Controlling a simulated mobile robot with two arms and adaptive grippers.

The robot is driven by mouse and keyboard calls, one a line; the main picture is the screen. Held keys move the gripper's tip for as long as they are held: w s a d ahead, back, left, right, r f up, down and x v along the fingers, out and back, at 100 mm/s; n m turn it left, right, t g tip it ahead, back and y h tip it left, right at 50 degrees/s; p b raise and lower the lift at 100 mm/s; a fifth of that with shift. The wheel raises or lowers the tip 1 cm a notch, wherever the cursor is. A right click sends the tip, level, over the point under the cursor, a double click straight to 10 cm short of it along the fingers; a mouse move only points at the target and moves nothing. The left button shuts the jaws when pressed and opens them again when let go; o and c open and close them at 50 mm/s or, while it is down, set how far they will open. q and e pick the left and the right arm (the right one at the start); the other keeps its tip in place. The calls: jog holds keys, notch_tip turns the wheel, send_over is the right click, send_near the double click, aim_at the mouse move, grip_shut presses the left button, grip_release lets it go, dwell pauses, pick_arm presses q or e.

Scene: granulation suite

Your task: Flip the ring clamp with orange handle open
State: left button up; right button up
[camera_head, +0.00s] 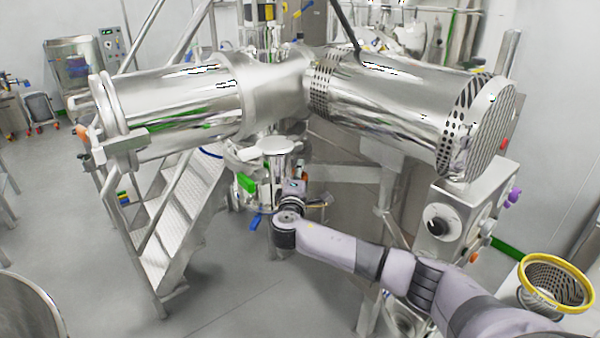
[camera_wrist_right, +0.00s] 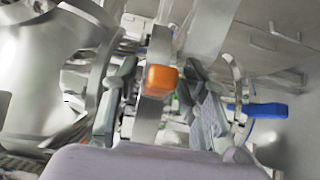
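The orange handle (camera_wrist_right: 159,79) of the ring clamp shows in the right wrist view as a blocky end on a pale metal band (camera_wrist_right: 148,122). My right gripper (camera_wrist_right: 157,92) is open, with one grey finger on each side of the handle; gaps show, and I see no firm contact. In the head view my right arm reaches in from the right, and the right gripper (camera_head: 294,187) is at the vertical metal column below the big vessel. A small orange patch (camera_head: 305,178) shows beside it. My left gripper is not in view.
A blue handle (camera_wrist_right: 266,109) sticks out right of the right gripper; a blue part also shows low on the column (camera_head: 257,222). The large steel vessel (camera_head: 190,108) hangs overhead. Metal stairs (camera_head: 178,215) stand left, a control box (camera_head: 445,217) right. Floor in front is clear.

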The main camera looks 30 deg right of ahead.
jog(key=shift+c, duration=0.5)
grip_shut()
dwell(0.4)
